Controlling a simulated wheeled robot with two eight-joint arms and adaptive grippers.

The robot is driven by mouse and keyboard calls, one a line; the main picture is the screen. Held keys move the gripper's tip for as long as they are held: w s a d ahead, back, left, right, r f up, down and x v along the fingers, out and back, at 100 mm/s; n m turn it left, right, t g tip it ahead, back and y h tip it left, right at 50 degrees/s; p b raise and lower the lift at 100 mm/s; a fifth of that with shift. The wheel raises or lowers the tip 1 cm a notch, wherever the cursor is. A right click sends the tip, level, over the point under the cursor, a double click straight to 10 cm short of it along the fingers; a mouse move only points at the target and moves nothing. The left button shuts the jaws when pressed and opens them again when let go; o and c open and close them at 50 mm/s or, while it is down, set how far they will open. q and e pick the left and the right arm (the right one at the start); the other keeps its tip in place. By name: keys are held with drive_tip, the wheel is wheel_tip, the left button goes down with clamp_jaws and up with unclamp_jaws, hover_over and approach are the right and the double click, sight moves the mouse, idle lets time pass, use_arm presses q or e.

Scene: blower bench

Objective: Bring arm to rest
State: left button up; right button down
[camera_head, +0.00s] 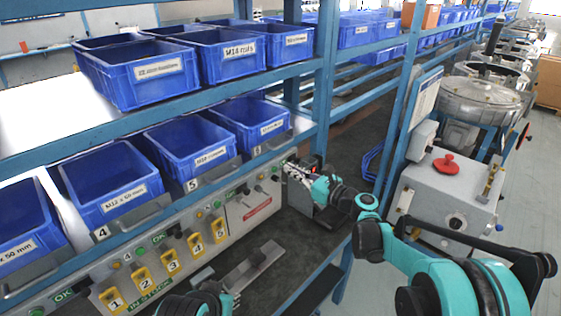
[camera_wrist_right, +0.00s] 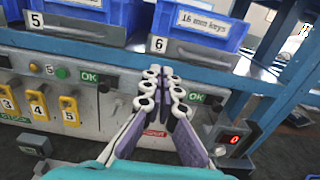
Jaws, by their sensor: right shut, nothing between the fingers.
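My right gripper (camera_head: 293,170) is at the right end of the bench panel in the head view, with its arm coming in from the right. In the right wrist view the gripper (camera_wrist_right: 160,88) has its pale, purple-sided fingers together at the tips, with nothing between them. It points at the grey panel (camera_wrist_right: 105,108), below the blue bin over label 6 (camera_wrist_right: 205,25). I cannot tell how far the tips are from the panel. Part of my left arm (camera_head: 195,301) shows at the bottom edge of the head view; its fingers are out of sight.
Blue bins (camera_head: 105,183) line two shelf levels above the panel. Yellow numbered tags (camera_head: 141,279) hang along it. A metal fixture (camera_head: 252,267) lies on the dark bench top. A blue post (camera_head: 323,75) stands behind the gripper. A grey box with a red knob (camera_head: 446,163) stands right.

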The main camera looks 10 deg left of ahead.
drive_tip(key=s+d+f+n+g+h, duration=0.1)
drive_tip(key=s+d+f+n+h, duration=0.3)
drive_tip(key=s+d+n, duration=0.4)
drive_tip(key=s+d+f+n+g+h, duration=0.1)
drive_tip(key=s+d+f+n+h, duration=0.3)
drive_tip(key=s+d+n, duration=0.4)
drive_tip(key=s+d+f+n+g+h, duration=0.1)
drive_tip(key=s+d+f+n+h, duration=0.3)
drive_tip(key=s, duration=1.5)
drive_tip(key=d+n+h, duration=0.2)
drive_tip(key=d+n, duration=0.2)
drive_tip(key=n, duration=0.1)
drive_tip(key=shift+s+g+h, duration=0.3)
drive_tip(key=shift+s, duration=0.05)
